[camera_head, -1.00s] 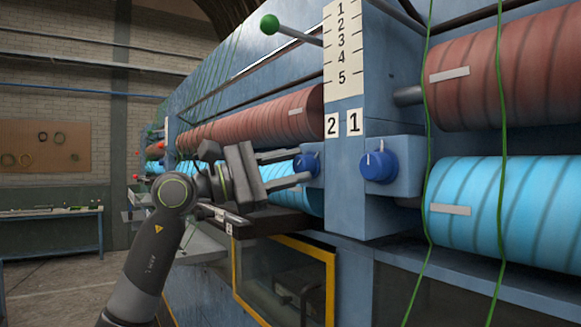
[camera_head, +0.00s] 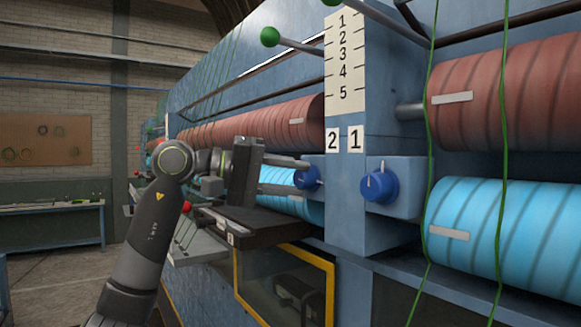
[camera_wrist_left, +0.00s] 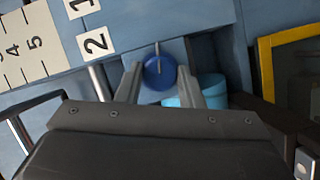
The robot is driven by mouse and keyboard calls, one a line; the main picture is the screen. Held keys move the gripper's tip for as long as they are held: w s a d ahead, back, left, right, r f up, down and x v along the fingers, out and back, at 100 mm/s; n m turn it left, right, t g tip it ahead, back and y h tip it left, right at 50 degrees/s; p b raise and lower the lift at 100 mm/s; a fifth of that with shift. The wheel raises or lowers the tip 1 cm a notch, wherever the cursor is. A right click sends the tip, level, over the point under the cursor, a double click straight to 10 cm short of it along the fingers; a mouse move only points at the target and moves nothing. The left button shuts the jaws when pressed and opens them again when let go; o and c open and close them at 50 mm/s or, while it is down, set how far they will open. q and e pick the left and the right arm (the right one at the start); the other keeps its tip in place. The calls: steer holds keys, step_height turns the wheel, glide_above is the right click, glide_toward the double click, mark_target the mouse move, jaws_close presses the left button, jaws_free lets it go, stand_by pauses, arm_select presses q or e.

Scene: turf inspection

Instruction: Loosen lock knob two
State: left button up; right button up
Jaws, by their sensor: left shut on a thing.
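Lock knob two (camera_head: 307,178) is the blue knob on the blue housing below the label 2 (camera_head: 332,140). My left gripper (camera_head: 304,177) reaches it from the left, with one finger above and one below, and is shut on it. In the left wrist view the blue knob (camera_wrist_left: 159,78) sits between the two fingertips (camera_wrist_left: 159,68), and its pale pointer line runs up the picture. The label 2 (camera_wrist_left: 95,43) shows beside it. Another blue knob (camera_head: 380,184), with an upright pointer, is below the label 1 (camera_head: 356,139). My right gripper is not in view.
Red rollers (camera_head: 250,125) and cyan rollers (camera_head: 480,230) run along the machine. A green-balled lever (camera_head: 270,37) sticks out above. A dark shelf (camera_head: 260,226) lies below my gripper, above a yellow-framed window (camera_head: 238,285). Green strands hang at the right.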

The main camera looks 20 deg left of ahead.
arm_select(q)
steer(key=m+y+p, duration=0.1)
steer(key=r+m+p, duration=0.1)
steer(key=m, duration=0.1)
steer(key=shift+r+m+y, duration=0.1)
steer(key=shift+m+y, duration=0.2)
steer(key=shift+y, duration=0.1)
steer(key=shift+s+d+m+t+y+p, duration=0.1)
steer(key=shift+m+t+y+p, duration=0.35)
steer(key=shift+m, duration=0.45)
steer(key=shift+d+m+t+y+p, duration=0.1)
steer(key=shift+m+t+y+p, duration=0.15)
steer(key=shift+m+y, duration=0.55)
steer(key=o, duration=1)
steer(key=shift+a+f, duration=0.1)
steer(key=shift+f, duration=0.1)
